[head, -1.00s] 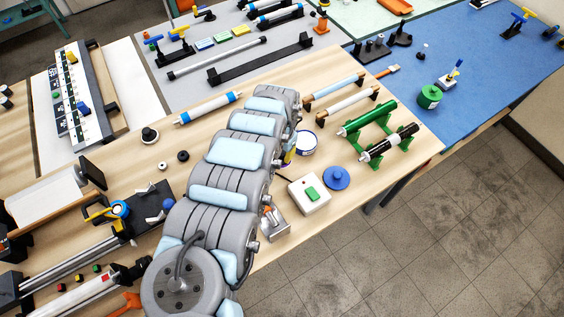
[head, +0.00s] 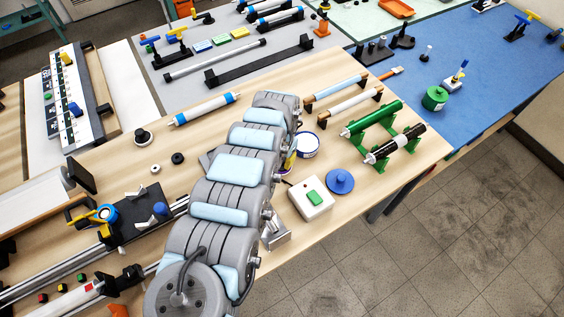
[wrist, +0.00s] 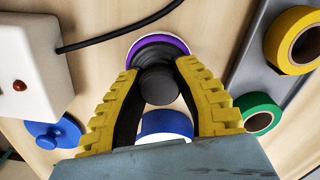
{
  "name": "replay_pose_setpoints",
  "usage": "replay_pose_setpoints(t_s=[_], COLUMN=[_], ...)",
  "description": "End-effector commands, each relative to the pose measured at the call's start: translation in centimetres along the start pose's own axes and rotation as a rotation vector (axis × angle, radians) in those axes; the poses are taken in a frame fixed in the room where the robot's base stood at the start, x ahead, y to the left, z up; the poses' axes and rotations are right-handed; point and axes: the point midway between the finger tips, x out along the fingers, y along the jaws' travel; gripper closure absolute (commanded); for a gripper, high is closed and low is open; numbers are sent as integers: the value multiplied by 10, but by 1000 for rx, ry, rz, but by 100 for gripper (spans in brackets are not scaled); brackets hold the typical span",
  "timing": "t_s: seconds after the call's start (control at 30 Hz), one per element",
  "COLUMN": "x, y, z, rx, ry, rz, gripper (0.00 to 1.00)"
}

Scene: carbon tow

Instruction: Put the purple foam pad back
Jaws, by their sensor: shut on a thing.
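The purple foam pad (wrist: 160,45) shows in the wrist view as a purple-rimmed disc with a dark grey knob (wrist: 159,84) standing on it. My gripper (wrist: 160,82) has its yellow ridged fingers on either side of the knob and is shut on it. I cannot tell whether the pad touches the surface beyond it. In the head view my arm hides most of the gripper and pad; only a bit of yellow and purple shows beside the white tub.
The blue-rimmed white tub (head: 306,146) is close by. A white box with a green button (head: 311,198) and a blue knobbed disc (head: 340,181) stand to its front. The wrist view shows yellow (wrist: 293,40) and green (wrist: 261,113) tape rolls and a black cable (wrist: 120,35).

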Motion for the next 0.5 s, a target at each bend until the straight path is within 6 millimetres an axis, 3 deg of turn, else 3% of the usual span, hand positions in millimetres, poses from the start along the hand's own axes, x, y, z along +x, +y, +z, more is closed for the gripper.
replay_pose_setpoints(t_s=[0.3, 0.33, 0.37, 0.4, 0.5], x=[2, 2, 2, 2, 2], y=[0, 0, 0, 0, 0], z=[0, 0, 0, 0, 0], rx=[1, 1, 1, 1, 0], ry=[0, 0, 0, 0, 0], rz=[0, 0, 0, 0, 0], gripper=[98, 61, 52, 48, 48])
